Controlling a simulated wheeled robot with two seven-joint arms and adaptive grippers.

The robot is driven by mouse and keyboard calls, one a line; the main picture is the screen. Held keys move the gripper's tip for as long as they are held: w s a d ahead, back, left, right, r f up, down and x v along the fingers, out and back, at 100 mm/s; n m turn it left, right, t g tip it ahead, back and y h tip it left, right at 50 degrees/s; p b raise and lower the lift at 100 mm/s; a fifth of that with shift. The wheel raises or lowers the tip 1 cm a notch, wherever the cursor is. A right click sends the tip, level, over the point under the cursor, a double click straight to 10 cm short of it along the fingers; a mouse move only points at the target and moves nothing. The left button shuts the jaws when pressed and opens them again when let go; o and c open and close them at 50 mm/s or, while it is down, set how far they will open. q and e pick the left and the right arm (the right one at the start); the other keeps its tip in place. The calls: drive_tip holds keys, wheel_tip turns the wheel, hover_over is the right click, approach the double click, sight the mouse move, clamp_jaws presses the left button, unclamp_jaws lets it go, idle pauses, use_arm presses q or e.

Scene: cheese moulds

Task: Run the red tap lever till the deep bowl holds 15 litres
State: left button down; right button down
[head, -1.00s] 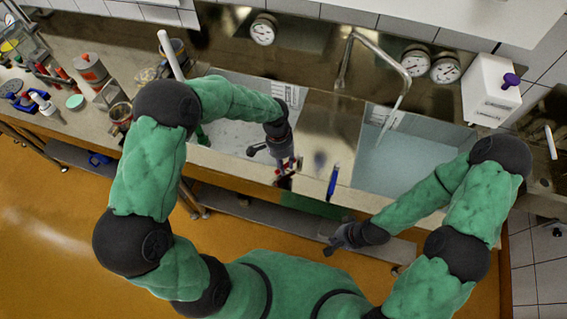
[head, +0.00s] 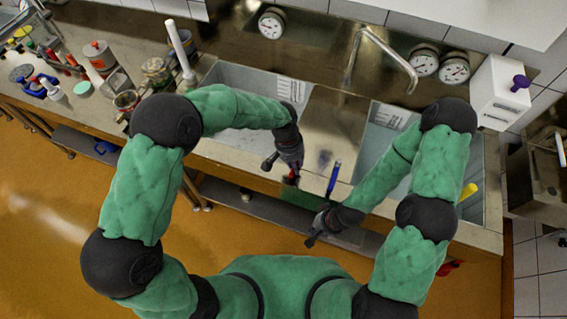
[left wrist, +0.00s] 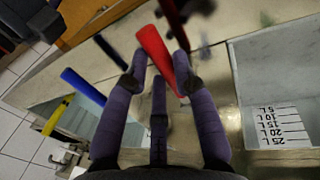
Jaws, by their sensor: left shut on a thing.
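The red tap lever (left wrist: 154,50) lies between the fingers of my left gripper (left wrist: 164,72), which is shut on it. In the head view my left gripper (head: 290,172) is at the front edge of the sink unit, between its two bowls. The left bowl (head: 247,78) has a litre scale, readable from 5 to 25 L in the left wrist view (left wrist: 282,125). The right bowl (head: 474,172) also has a scale and lies partly behind my right arm. I cannot tell which is the deep bowl or read a water level. My right gripper (head: 315,232) is low before the counter; its jaw state is unclear.
The spout (head: 392,52) points toward the right bowl. A blue lever (head: 333,178) and a yellow lever (head: 468,191) are on the front edge. Dials (head: 424,63) and a white box (head: 499,92) are at the back. Bottles and jars crowd the left counter.

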use_arm(q)
drive_tip(key=shift+d, duration=0.15)
drive_tip(key=shift+n, duration=0.3)
drive_tip(key=c, duration=1)
unclamp_jaws()
drive_tip(key=shift+r, duration=0.1)
wheel_tip(320, 180, up, 12)
drive_tip(key=a, duration=0.2)
drive_tip(key=shift+w+f, duration=0.2)
drive_tip(key=shift+w, duration=0.15)
drive_tip(key=shift+a, duration=0.1)
